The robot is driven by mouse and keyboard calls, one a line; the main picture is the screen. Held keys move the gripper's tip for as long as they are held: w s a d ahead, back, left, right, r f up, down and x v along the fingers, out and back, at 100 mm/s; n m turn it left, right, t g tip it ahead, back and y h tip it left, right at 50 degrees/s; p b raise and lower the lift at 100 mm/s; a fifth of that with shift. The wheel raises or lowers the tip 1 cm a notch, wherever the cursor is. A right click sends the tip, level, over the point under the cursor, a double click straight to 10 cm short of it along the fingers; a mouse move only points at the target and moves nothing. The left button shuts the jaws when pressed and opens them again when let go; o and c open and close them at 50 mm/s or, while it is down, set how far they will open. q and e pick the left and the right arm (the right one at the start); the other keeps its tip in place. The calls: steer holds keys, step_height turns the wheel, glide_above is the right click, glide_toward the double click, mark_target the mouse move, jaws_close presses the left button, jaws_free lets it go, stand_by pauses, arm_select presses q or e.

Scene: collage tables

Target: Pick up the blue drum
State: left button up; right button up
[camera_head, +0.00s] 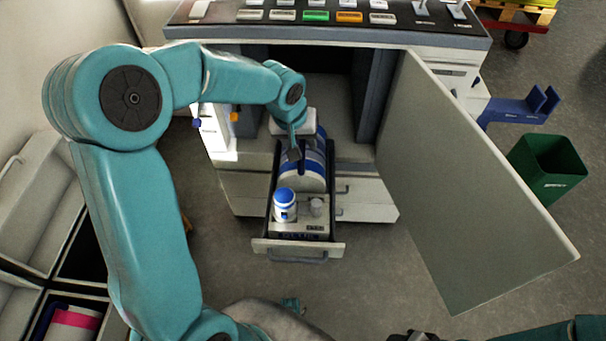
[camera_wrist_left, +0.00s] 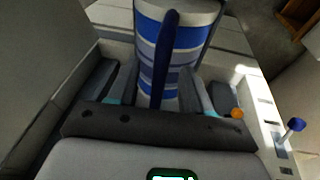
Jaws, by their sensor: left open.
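The blue drum, a cylinder with blue and white bands, lies in the pulled-out drawer in the head view (camera_head: 315,168). It fills the upper middle of the left wrist view (camera_wrist_left: 200,45). My left gripper (camera_head: 294,153) is over the drum, partly hidden by its own wrist. In the left wrist view my left gripper (camera_wrist_left: 155,85) is open, with one finger on each side of the drum's near end. A dark blue upright strip (camera_wrist_left: 165,50) stands in front of the drum there. I cannot tell whether the fingers touch the drum.
The drawer (camera_head: 270,244) also holds a small blue-topped white canister (camera_head: 285,206) and a grey knob-like piece (camera_head: 316,206) at its front. An open cabinet door (camera_head: 460,170) stands to the right. A control panel (camera_head: 330,15) is above. A green bin (camera_head: 547,167) stands at far right.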

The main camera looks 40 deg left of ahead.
mark_target(307, 177)
arm_select(q)
steer(key=x, duration=0.4)
steer(key=shift+w+a+f+b, duration=0.1)
steer(key=shift+f+b, duration=0.05)
steer(key=shift+b, duration=0.15)
jaws_close()
stand_by(1.0)
steer(key=shift+w+r, duration=0.1)
steer(key=shift+r, duration=0.15)
